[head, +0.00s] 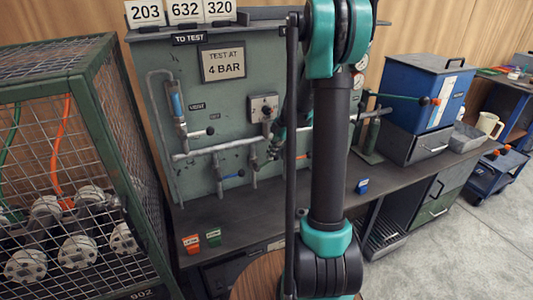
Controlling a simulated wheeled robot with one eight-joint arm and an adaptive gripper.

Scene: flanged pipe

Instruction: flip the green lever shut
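A grey-green test panel (225,100) carries pipework with several small levers. I cannot make out a green-gripped lever on the pipes; my arm hides part of the panel. My gripper seems to be the dark and teal part (277,143) at the panel, mostly behind my arm. Its fingers are too small and hidden to read.
A green mesh cage (88,65) with flanged parts stands at the left. Orange (192,243) and green (214,237) tags and a blue block (362,185) lie on the dark bench (250,208). A blue box (428,90) and white jug (489,125) stand right.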

